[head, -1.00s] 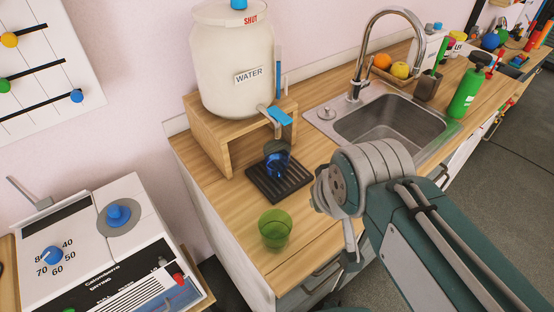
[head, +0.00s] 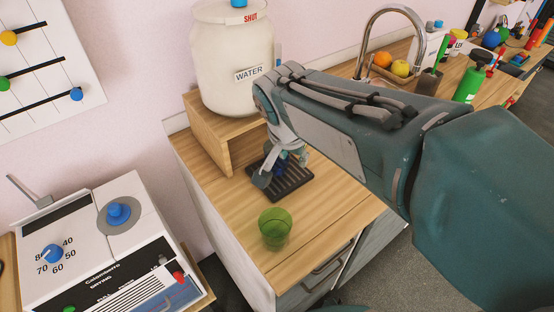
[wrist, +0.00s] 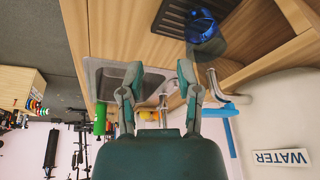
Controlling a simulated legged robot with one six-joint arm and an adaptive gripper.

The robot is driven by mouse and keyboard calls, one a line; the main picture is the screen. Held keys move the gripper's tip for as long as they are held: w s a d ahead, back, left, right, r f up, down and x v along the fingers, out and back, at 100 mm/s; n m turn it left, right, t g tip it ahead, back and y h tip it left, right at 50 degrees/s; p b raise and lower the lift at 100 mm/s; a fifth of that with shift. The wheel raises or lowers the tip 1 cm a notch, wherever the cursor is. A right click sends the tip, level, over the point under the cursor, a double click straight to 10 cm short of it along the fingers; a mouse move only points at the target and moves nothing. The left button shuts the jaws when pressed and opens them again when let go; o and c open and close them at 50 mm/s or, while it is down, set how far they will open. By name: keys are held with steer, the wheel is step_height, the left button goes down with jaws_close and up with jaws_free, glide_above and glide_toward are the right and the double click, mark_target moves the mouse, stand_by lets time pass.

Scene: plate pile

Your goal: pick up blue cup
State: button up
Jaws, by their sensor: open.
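The blue cup (wrist: 201,26) stands on the black drip tray (wrist: 169,17) in the wrist view, beyond my fingertips and to their upper right. In the head view only a bit of blue shows at the tray (head: 294,184), behind my gripper (head: 280,165), which hides most of the cup. In the wrist view my gripper (wrist: 156,84) is open, with nothing between its two fingers. I cannot tell from the head view whether a finger touches the cup.
The water jar (head: 232,60) stands on a wooden stand (head: 212,140) beside the tray. Its blue tap (wrist: 222,110) and metal spout are close to my gripper in the wrist view. A green cup (head: 274,229) stands in front on the counter. The sink (wrist: 108,78) is nearby.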

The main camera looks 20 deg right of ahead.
mark_target(281, 161)
steer(key=w+a+f+m+h, duration=0.25)
steer(key=w+f+m, duration=0.2)
steer(key=w, duration=0.35)
steer(key=shift+m+g+y, duration=0.35)
steer(key=shift+g, duration=0.05)
steer(key=x, duration=0.9)
steer(key=shift+d+f, duration=0.15)
steer(key=shift+f, duration=0.15)
jaws_close()
